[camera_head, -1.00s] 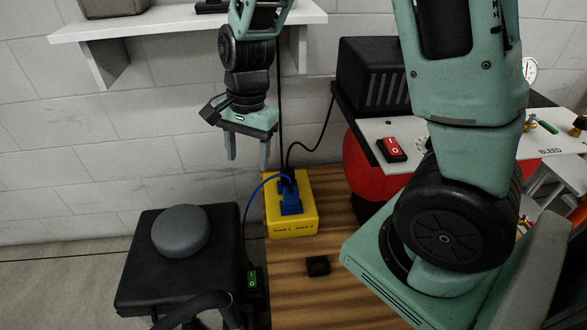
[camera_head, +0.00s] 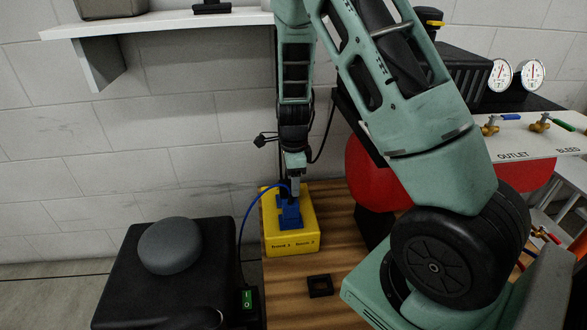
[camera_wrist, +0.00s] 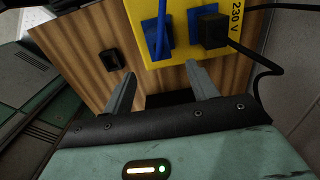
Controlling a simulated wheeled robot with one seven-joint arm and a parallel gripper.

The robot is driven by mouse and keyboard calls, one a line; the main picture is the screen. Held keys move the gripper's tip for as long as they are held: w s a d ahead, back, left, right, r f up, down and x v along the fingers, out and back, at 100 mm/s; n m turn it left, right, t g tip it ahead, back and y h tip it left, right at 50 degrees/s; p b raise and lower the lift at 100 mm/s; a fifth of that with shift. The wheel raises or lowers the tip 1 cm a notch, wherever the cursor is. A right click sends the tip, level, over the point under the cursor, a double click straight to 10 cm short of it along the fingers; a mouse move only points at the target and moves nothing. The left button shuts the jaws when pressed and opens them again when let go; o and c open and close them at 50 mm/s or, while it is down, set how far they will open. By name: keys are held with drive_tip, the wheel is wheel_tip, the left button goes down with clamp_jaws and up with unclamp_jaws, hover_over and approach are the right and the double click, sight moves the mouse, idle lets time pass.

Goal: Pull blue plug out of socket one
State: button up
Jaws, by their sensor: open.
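The yellow socket box (camera_head: 307,236) sits on the wooden top. The blue plug (camera_head: 290,214) stands in it with a blue cable curving off to the left. In the wrist view the blue plug (camera_wrist: 158,38) is beside a black plug (camera_wrist: 209,30), which also sits in the yellow box (camera_wrist: 182,57). My gripper (camera_head: 296,188) is just above and behind the blue plug in the head view. In the wrist view its two fingers (camera_wrist: 160,68) are apart and empty, pointing toward the box's near edge.
A small black square piece (camera_head: 320,286) lies on the wooden top (camera_head: 288,300). A black stand with a grey dome (camera_head: 169,246) is at the left. A red tank (camera_head: 372,170) and gauge panel (camera_head: 520,140) are at the right. A white shelf (camera_head: 170,23) hangs above.

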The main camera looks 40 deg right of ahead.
sight(293, 203)
wheel_tip(293, 203, down, 10)
drive_tip(key=shift+r+b, duration=0.15)
drive_tip(key=shift+b, duration=1)
drive_tip(key=c, duration=1.1)
drive_tip(key=shift+r, duration=0.1)
drive_tip(key=shift+r+p, duration=2.75)
drive_tip(key=shift+r, duration=0.05)
